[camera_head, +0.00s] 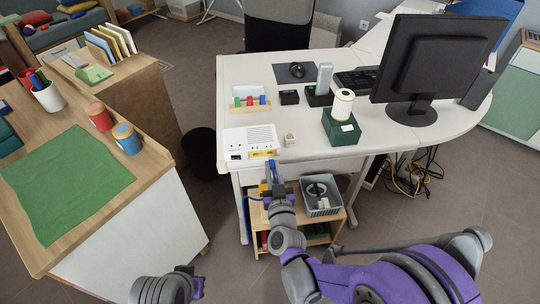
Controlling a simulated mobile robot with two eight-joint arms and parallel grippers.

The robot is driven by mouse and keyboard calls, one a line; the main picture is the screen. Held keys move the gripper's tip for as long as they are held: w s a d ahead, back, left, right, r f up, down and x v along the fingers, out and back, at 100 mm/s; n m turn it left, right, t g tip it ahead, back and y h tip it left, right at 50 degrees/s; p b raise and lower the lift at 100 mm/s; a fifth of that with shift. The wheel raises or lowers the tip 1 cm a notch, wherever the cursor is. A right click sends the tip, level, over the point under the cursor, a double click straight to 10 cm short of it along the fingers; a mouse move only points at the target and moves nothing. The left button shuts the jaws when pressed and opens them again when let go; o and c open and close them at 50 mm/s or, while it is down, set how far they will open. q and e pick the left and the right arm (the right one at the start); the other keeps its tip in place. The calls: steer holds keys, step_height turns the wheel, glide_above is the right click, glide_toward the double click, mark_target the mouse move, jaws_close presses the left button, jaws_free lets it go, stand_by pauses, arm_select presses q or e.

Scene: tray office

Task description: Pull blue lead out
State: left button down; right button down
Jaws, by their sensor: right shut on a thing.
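The white box with ports (248,141) sits at the front left edge of the white desk, with dark sockets and a yellow label on its front. The blue lead (246,215) hangs as a thin loop below the desk edge, in front of the wooden shelf unit. My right gripper (270,174) is just below and in front of the box, shut on the blue lead. The jaws and wrist hide the lead's plug end; whether it touches a socket cannot be told. My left gripper (197,286) is low at the bottom edge, away from the desk; its jaws are unclear.
A grey crate (336,207) stands on the low shelf right of my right gripper. A small cube (289,139), green box (341,132) and monitor (436,58) stand on the desk. A wooden cabinet with a green mat (67,183) is left.

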mark_target(273, 169)
steer(key=shift+s+d, duration=0.2)
steer(key=shift+s, duration=1.35)
steer(key=shift+s, duration=0.1)
steer(key=shift+s+d, duration=0.15)
steer(key=shift+s, duration=0.55)
steer(key=shift+s+d, duration=0.1)
steer(key=shift+s, duration=0.6)
